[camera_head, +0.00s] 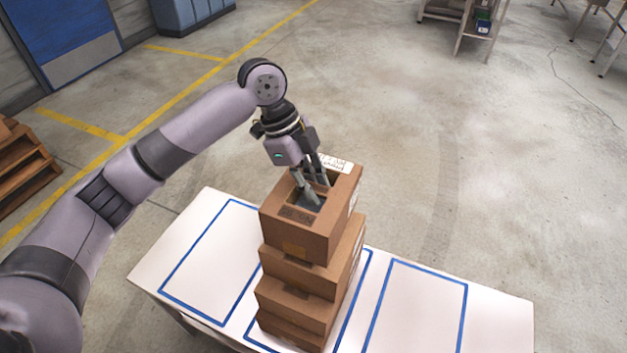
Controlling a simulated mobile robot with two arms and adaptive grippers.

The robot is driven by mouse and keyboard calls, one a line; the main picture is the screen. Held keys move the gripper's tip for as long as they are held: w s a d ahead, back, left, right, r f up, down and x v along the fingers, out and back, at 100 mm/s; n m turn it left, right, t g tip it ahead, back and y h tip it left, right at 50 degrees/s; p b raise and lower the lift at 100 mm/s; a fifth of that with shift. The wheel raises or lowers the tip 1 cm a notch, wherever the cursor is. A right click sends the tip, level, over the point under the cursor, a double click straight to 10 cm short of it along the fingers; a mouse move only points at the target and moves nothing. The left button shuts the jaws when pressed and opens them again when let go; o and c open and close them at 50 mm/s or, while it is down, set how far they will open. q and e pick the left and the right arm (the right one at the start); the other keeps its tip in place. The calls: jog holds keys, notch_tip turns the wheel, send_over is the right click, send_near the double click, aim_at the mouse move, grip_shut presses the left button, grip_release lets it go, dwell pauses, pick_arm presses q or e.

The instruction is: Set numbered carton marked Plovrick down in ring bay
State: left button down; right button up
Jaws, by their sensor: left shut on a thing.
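A stack of brown cartons (305,287) stands over the middle blue-outlined bay of a white table (504,320). The top carton (300,237) has an opening in its top and a white label with handwriting, too small and partly hidden to read. My left gripper (313,190) reaches down into that opening and is shut on the top carton. I cannot tell whether that carton rests on the one below or hangs just above it. The left bay (212,262) and the right bay (416,315) are empty; no ring mark shows on them. My right gripper is not in view.
Wooden pallets (22,165) lie at the left edge. A blue door (70,35) and blue cabinets (193,12) stand at the back left. A shelf rack (470,25) stands at the back right. The concrete floor right of the table is clear.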

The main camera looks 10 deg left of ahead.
pick_arm(q)
jog(key=shift+f+b, duration=0.55)
jog(key=shift+f, duration=1.25)
jog(key=shift+f, duration=0.25)
jog(key=c, duration=1.4)
grip_release()
